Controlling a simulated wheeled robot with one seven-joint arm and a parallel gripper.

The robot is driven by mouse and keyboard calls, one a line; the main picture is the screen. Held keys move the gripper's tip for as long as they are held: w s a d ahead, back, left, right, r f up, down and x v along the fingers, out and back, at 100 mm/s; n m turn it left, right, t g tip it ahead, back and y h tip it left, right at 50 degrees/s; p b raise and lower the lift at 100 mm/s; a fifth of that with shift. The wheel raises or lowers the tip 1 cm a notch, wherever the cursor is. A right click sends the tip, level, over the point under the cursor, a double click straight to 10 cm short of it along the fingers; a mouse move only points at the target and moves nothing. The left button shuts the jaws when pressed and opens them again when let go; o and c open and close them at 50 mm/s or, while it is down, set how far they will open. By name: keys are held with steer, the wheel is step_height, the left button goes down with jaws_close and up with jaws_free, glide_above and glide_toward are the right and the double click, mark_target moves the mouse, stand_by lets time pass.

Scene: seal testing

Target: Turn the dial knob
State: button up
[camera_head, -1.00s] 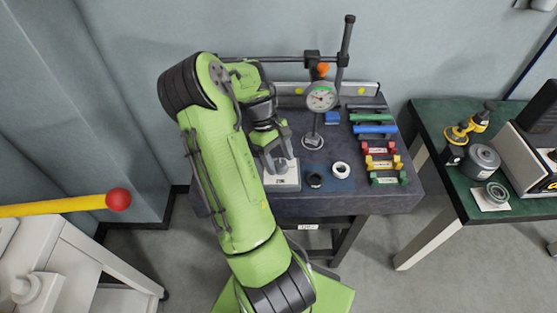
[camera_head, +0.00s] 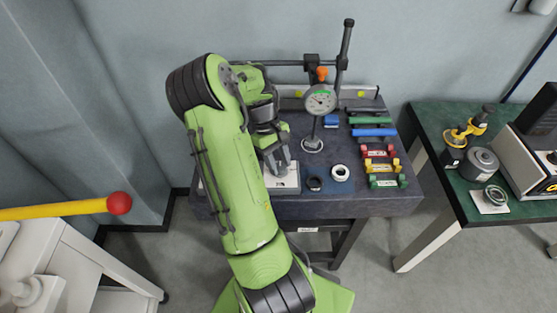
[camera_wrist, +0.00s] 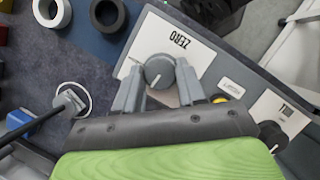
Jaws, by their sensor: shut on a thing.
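A grey round dial knob (camera_wrist: 158,68) with a white pointer line stands on a white plate marked ZERO (camera_wrist: 183,42), seen in the wrist view. My gripper (camera_wrist: 159,80) is shut on this knob, one finger on each side. In the head view my gripper (camera_head: 279,163) reaches down over the white-topped box (camera_head: 291,184) at the front of the dark table. The knob is hidden there by my fingers and arm.
A second, dark knob (camera_wrist: 272,134) and a yellow button (camera_wrist: 220,98) lie along the same panel. Coloured handled blocks (camera_head: 383,167) sit beyond.

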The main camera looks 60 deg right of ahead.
steer(key=m+t+y+p, duration=0.1)
steer(key=m, duration=0.2)
steer(key=shift+d+r+m+p, duration=0.1)
steer(key=shift+m+p, duration=0.2)
steer(key=shift+m, duration=0.1)
steer(key=shift+s+m+t+y+p, duration=0.1)
steer(key=shift+m+t+y+p, duration=0.4)
steer(key=shift+m, duration=1)
steer(key=o, duration=1)
steer(key=shift+o, duration=0.2)
steer(key=p+v, duration=0.4)
steer(key=v, duration=1.1)
steer(key=shift+d+r, duration=0.15)
steer(key=shift+r, duration=0.1)
